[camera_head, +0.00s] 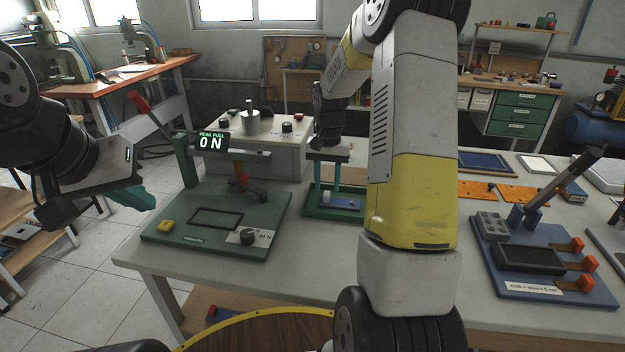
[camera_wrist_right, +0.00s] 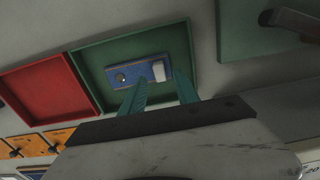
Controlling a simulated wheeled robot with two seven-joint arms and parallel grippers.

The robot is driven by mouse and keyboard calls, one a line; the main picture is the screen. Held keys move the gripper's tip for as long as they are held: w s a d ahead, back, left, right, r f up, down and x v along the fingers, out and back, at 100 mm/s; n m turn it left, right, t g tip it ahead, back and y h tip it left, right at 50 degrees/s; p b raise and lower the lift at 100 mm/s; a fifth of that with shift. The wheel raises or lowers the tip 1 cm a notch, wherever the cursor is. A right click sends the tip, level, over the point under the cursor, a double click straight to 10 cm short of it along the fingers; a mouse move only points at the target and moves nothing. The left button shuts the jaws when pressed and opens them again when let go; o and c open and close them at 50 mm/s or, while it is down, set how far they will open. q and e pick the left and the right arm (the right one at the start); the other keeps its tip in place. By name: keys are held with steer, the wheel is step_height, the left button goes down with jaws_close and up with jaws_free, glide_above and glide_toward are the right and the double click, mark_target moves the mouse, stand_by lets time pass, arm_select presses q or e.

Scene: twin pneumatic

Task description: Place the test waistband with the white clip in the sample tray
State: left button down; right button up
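A blue waistband piece (camera_wrist_right: 138,72) with a white clip (camera_wrist_right: 159,71) at one end and a dark round stud at the other lies flat in a green tray (camera_wrist_right: 112,52). In the head view the waistband (camera_head: 345,202) shows in the green tray (camera_head: 322,213), partly behind my right arm. My right gripper (camera_head: 324,186) points down over this tray, its teal fingers apart. In the right wrist view its fingertips (camera_wrist_right: 160,80) reach the near edge of the waistband; contact cannot be told. My left gripper (camera_head: 137,198) is off the table's left edge, its finger opening unclear.
A green pull tester (camera_head: 215,220) with a "0 N" display (camera_head: 211,142) stands left of the green tray. A red tray (camera_wrist_right: 48,90) adjoins the green tray. A blue fixture (camera_head: 540,270) with orange clamps stands at right. Orange plates (camera_head: 480,190) lie behind my right arm.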

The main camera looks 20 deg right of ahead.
step_height(320, 180, up, 8)
steer(key=r, duration=0.1)
steer(key=s+a+r+n+t, duration=0.3)
steer(key=s+a+r, duration=0.2)
steer(key=s+r, duration=0.55)
steer(key=s+a+n+t+y, duration=0.2)
steer(key=s+a+t, duration=0.1)
steer(key=s, duration=1.1)
steer(key=shift+s+a+r+n, duration=0.15)
steer(key=shift+s+a+n, duration=0.2)
steer(key=shift+a, duration=0.35)
